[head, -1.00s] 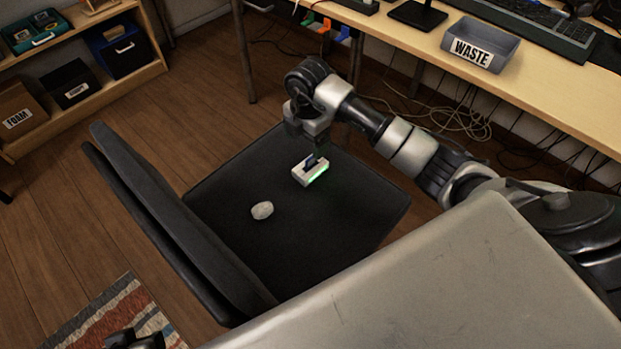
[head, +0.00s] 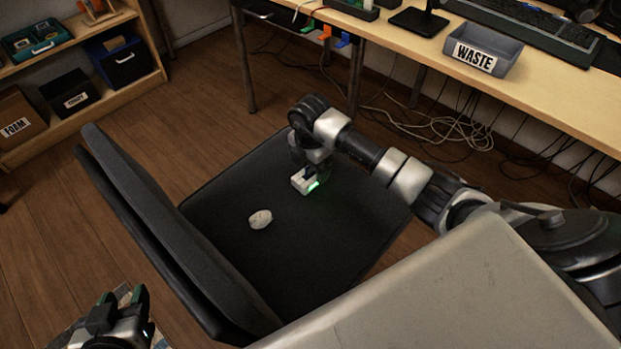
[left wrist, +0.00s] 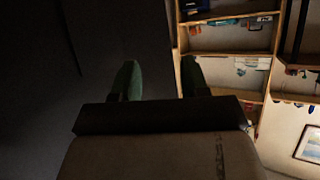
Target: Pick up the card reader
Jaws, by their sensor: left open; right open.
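The card reader (head: 301,184), a small white box with a green glow at its right end, rests on the black chair seat. My right gripper (head: 309,172) points down over it from the far side and hides its upper part. Its jaws are open, and contact with the reader cannot be made out. My left gripper (head: 124,297) is open and empty at the lower left, outside the chair. Its two green-tipped fingers stand apart in the left wrist view (left wrist: 158,78).
A pale crumpled lump (head: 260,219) lies on the seat (head: 235,190) near the reader. The chair's backrest (head: 165,225) stands between my left gripper and the seat. A desk with a waste bin (head: 483,50) is behind, with loose cables below it.

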